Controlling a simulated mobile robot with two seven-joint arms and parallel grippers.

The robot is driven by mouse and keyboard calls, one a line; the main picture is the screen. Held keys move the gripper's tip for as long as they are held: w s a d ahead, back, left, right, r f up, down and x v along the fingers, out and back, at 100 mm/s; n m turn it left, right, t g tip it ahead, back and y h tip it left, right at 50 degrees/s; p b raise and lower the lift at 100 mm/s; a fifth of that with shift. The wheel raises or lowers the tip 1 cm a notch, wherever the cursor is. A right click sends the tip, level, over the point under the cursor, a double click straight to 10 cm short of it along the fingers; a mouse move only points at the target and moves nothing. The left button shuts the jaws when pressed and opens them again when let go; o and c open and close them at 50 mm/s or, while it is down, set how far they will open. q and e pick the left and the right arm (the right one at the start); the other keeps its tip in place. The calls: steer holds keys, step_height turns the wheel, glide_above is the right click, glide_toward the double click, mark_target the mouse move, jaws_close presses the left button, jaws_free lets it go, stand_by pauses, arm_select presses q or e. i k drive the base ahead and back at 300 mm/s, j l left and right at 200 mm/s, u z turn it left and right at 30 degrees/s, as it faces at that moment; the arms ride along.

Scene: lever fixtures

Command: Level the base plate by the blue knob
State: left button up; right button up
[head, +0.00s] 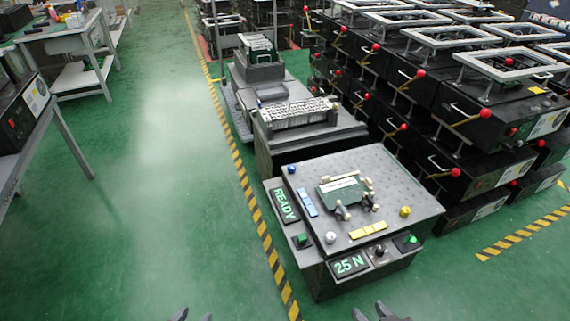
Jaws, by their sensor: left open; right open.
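The base plate (403,181) is a grey perforated top on a dark box-shaped station, right of the picture's middle. The blue knob (292,169) sits at its far left corner. A white knob (330,237) is at the near left corner and a yellow knob (405,211) is at the right. A blue bar (307,201) and a yellow bar (368,229) lie along two edges; any bubble is too small to read. My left gripper (190,316) and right gripper (371,312) are open and empty at the bottom edge, apart from the station.
A green board with clamps (341,190) sits mid-plate. Displays read READY (285,204) and 25 N (349,265). Stacked black boxes with red-tipped levers (463,113) stand at right. Green floor (150,200) at left is clear.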

mark_target(291, 169)
steer(key=i+j+z, duration=0.1)
steer(key=j, duration=0.35)
steer(key=i+j+z, duration=0.15)
steer(key=j, duration=0.3)
steer(key=i+j+z, duration=0.1)
steer(key=j, duration=0.2)
steer(key=i+j, duration=0.25)
steer(key=i+j+z, duration=0.15)
steer(key=j, duration=0.2)
steer(key=i+j+z, duration=0.2)
steer(key=i+j, duration=0.95)
